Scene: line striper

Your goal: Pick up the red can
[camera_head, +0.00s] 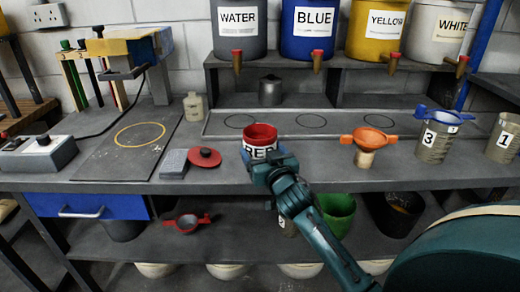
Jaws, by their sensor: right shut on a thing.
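The red can (261,136) is an open red container with a white label reading "RED". It is at the front edge of the grey bench, in the middle of the picture. My right gripper (264,163) is shut on the can from the front, and its blue-grey fingers cover the can's lower part. Whether the can touches the bench is hidden. A round red lid (205,157) lies on the bench to the left of the can. My left gripper is not in view.
Labelled tanks for water (238,30), blue, yellow and white stand on the back shelf. An orange funnel (368,137) and numbered cups (437,140) stand to the right. A grey block (174,163) lies left of the lid. A blue drawer (85,207) is below.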

